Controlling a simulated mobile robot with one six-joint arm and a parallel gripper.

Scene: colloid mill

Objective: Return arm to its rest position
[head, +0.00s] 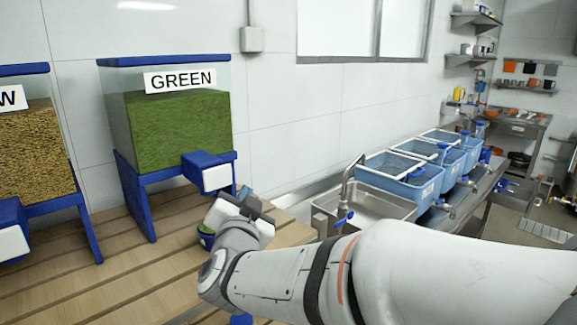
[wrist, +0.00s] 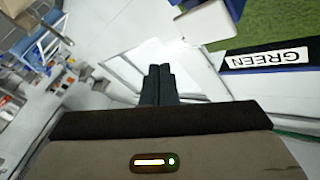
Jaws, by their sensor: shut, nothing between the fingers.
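My arm reaches in from the lower right in the head view, and its wrist hangs over the wooden table (head: 130,285). My gripper (wrist: 157,85) is shut and empty in the wrist view, its two dark fingers pressed together. In the head view it is at the wrist's far end, just below and right of the spout (head: 208,173) of the GREEN dispenser (head: 180,130). The fingertips are hard to make out there. A small blue container with green contents (head: 206,237) stands on the table, partly hidden behind my wrist.
A second dispenser with brown grains (head: 40,150) stands at the left. A steel sink (head: 370,207) and several blue basins (head: 400,175) line the wall to the right. Wall shelves (head: 475,20) are farther back. The table's front left is clear.

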